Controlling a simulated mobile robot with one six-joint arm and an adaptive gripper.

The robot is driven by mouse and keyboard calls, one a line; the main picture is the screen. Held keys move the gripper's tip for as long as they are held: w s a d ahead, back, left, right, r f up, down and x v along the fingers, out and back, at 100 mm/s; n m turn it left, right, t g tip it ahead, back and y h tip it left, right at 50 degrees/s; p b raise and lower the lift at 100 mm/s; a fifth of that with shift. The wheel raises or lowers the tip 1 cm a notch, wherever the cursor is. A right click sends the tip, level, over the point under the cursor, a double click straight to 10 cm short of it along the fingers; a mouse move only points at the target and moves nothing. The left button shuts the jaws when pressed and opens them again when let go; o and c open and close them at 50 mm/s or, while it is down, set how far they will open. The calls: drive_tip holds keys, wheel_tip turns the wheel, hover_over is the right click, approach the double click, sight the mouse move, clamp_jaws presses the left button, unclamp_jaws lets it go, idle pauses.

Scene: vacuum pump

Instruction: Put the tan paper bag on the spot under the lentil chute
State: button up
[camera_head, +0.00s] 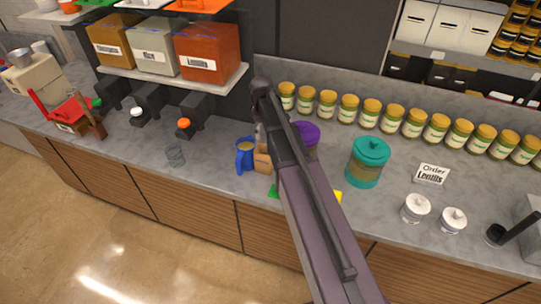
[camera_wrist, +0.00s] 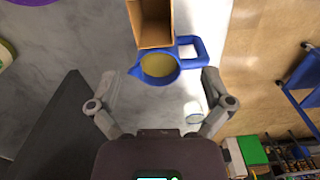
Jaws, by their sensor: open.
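The tan paper bag (camera_head: 262,158) stands on the counter, partly hidden behind my arm. In the wrist view the bag (camera_wrist: 156,36) is open-topped, at the top of the picture, beyond the fingertips. My gripper (camera_wrist: 162,77) is open. A blue pitcher (camera_wrist: 160,68) with yellowish contents appears between its fingers; I cannot tell how far below them it is. The pitcher (camera_head: 244,156) is just left of the bag in the head view. The orange lentil bin (camera_head: 208,58) sits on the shelf. The black chute with an orange knob (camera_head: 184,123) is below it.
A purple-lidded jar (camera_head: 306,133) and a teal jar (camera_head: 368,162) are right of the bag. Several yellow-lidded jars line the back.

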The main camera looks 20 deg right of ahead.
drive_tip(key=s+a+m, duration=0.1)
drive_tip(key=s+m, duration=0.9)
drive_tip(key=s, duration=1.1)
drive_tip(key=shift+s+m, duration=0.25)
drive_tip(key=shift+m, duration=0.05)
wheel_tip(320, 180, down, 10)
drive_tip(key=b, duration=1)
drive_tip(key=shift+f+b, duration=0.25)
drive_tip(key=shift+b, duration=0.05)
